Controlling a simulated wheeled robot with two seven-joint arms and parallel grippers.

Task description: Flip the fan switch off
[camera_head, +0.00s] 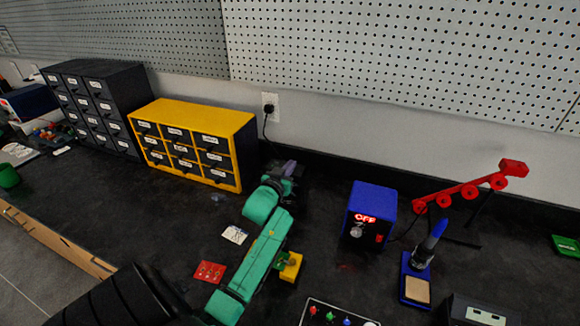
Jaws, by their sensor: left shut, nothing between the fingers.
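No fan or switch labelled as a fan's can be made out. At the bottom edge, a dark panel with a pale border (306,319) carries small red, green and blue parts; it is cut off by the frame. I cannot tell whether either carries the fan switch. My right gripper is not in view.
A blue box reading OFF (371,205) and a soldering iron stand (415,280) stand to the right. A red jointed arm (470,190) is behind them. Yellow drawers (190,145) and black drawers (95,105) line the wall.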

